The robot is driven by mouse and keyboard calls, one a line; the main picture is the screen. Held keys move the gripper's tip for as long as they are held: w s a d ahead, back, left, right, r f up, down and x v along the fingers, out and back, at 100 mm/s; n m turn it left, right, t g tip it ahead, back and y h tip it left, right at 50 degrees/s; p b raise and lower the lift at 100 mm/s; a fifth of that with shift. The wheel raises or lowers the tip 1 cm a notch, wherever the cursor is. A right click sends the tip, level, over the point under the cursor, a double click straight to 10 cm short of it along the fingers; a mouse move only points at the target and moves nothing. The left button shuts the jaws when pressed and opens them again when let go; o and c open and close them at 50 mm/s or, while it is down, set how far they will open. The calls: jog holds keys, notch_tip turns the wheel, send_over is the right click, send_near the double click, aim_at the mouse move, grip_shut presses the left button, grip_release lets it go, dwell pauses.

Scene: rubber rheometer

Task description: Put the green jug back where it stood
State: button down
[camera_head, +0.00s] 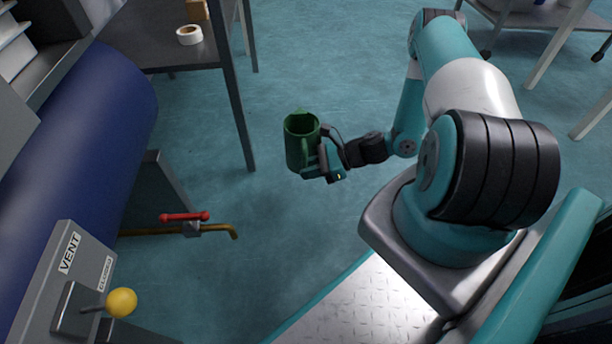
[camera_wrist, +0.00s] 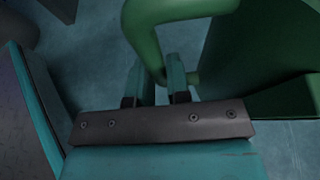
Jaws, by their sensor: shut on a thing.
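The green jug (camera_head: 297,143) is upright in the head view, held in the air over the teal floor. My gripper (camera_head: 322,165) is at the jug's right side, shut on its handle. In the wrist view my gripper's fingers (camera_wrist: 161,82) close on the lower part of the green handle (camera_wrist: 150,40). The jug's body (camera_wrist: 262,50) fills the upper right of that view, partly out of frame. The head view does not show clearly what is in the jug.
A blue cylinder (camera_head: 85,110), a red-handled valve (camera_head: 185,217) on a brass pipe, and a VENT lever with yellow knob (camera_head: 121,302) stand at left. A trolley (camera_head: 530,17) is at upper right.

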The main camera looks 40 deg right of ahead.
notch_tip(320, 180, down, 17)
jog(key=b, duration=0.9)
jog(key=shift+w+r, duration=0.1)
jog(key=shift+r, duration=0.1)
jog(key=shift+f, duration=0.15)
jog(key=c, duration=1.1)
grip_release()
